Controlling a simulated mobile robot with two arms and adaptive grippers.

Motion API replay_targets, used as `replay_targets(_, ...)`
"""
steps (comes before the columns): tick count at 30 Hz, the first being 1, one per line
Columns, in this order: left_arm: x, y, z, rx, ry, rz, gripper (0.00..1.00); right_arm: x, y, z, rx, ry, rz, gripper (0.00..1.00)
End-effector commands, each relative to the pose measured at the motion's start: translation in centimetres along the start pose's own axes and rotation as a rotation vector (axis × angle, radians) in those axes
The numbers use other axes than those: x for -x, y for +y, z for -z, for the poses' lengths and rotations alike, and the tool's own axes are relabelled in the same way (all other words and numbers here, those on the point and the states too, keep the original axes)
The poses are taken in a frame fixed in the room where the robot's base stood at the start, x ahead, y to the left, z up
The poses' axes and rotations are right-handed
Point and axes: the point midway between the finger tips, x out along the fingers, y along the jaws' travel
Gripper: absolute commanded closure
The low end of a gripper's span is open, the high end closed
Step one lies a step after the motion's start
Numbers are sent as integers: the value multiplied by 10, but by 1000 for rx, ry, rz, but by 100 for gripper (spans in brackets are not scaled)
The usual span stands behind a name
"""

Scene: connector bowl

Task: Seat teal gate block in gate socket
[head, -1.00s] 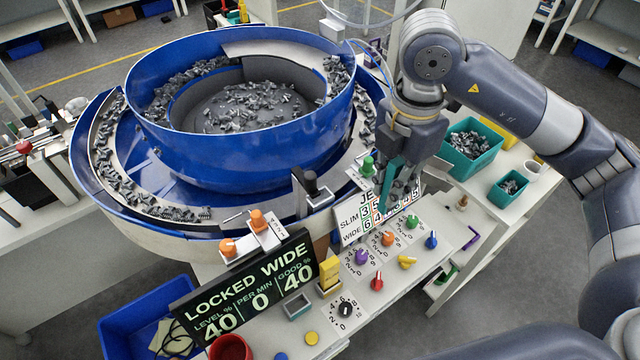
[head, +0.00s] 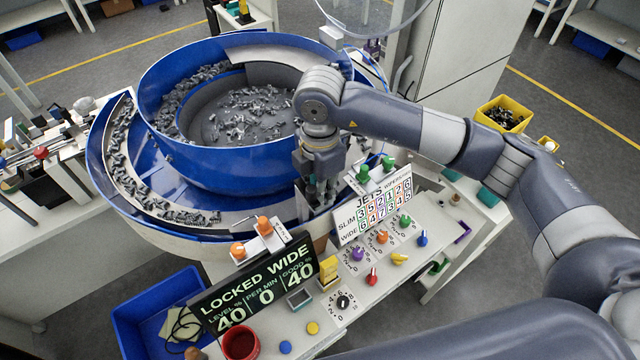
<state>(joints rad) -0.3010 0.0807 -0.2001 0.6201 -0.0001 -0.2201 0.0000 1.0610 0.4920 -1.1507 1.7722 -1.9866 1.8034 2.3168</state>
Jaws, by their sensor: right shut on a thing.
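My right gripper (head: 319,196) is over the outer track of the blue feeder bowl (head: 215,165), at its right front edge. It points down and is shut on the teal gate block. The block is hidden behind the fingers, so I cannot tell whether it touches or sits in the gate socket. The socket is also hidden, apparently around the fingertips by the track edge. My left gripper is not in view.
A panel with coloured knobs (head: 382,237), a jets chart (head: 374,210) and a "LOCKED WIDE" display (head: 255,285) stand in front. Two green knobs (head: 363,173) are close right of the gripper. An orange-knobbed bracket (head: 262,238) is front left. A yellow bin (head: 503,115) stands behind my arm.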

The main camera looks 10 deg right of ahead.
Motion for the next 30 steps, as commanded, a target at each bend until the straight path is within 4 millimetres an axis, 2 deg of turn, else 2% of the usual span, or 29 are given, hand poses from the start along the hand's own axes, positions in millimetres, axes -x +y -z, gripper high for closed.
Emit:
replay_targets(9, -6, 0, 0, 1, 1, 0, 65, -5, 0, 0, 0, 0, -1, 100)
replay_targets(10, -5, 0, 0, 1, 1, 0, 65, -4, 0, 0, 0, 0, -1, 81)
replay_targets(12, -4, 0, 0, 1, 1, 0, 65, -3, 0, 0, 0, 0, -1, 65)
replay_targets(25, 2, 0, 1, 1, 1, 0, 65, 3, 0, 0, -1, 1, -1, 65)
replay_targets(26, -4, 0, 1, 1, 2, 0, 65, 3, 1, 0, 0, 1, -4, 65)
replay_targets(30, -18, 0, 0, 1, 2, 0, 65, 25, 2, 0, 1, 0, -8, 65)
